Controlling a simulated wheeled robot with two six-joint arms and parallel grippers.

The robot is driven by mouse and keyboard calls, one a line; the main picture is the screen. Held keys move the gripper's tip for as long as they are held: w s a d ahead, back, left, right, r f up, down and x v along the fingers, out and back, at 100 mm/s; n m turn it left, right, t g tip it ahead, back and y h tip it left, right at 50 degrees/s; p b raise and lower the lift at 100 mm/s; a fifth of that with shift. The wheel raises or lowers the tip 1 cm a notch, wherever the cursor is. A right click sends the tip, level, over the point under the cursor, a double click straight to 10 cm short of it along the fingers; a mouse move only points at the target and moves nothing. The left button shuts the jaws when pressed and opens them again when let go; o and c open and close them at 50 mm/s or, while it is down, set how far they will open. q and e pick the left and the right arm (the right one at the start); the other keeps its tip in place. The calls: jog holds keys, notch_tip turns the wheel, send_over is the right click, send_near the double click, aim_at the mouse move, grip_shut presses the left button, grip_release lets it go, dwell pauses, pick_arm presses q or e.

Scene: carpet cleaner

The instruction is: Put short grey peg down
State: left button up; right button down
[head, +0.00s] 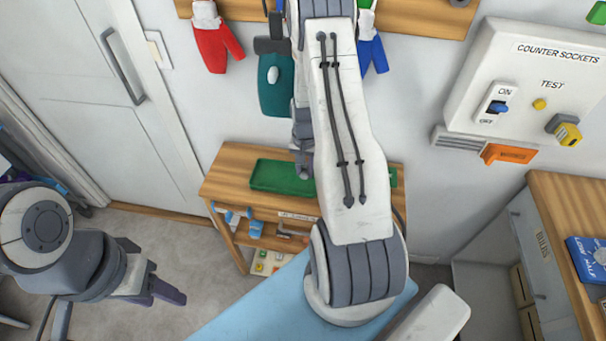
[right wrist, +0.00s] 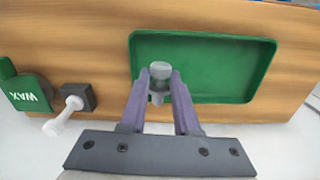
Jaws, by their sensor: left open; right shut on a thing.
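The short grey peg (right wrist: 160,72) is between the purple fingers of my right gripper (right wrist: 161,84) in the right wrist view. That gripper is shut on it. The peg shows against the green tray (right wrist: 240,96), near one end of it; I cannot tell whether it touches the tray. In the head view the tray (head: 268,178) lies on a wooden table (head: 222,180), partly behind my right arm. The right fingertips and the peg cannot be made out there. My left gripper (head: 168,292) is open and empty at the lower left, well away from the table.
In the right wrist view, a green item marked WAX (right wrist: 32,92) and a dark block with a pale knob (right wrist: 72,102) are left of the tray. In the head view, blue items (head: 254,227) sit under the tabletop. A wooden counter (head: 570,225) stands at the right.

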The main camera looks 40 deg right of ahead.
aim_at(303, 184)
jog(key=shift+w+a+f, duration=0.15)
jog(key=shift+w, duration=0.1)
notch_tip(303, 184, down, 4)
jog(key=shift+r+p, duration=0.1)
jog(key=shift+p, duration=0.6)
jog(key=shift+f, duration=0.2)
jog(key=shift+f, duration=0.15)
jog(key=c, duration=0.6)
grip_release()
jog(key=shift+c, duration=0.2)
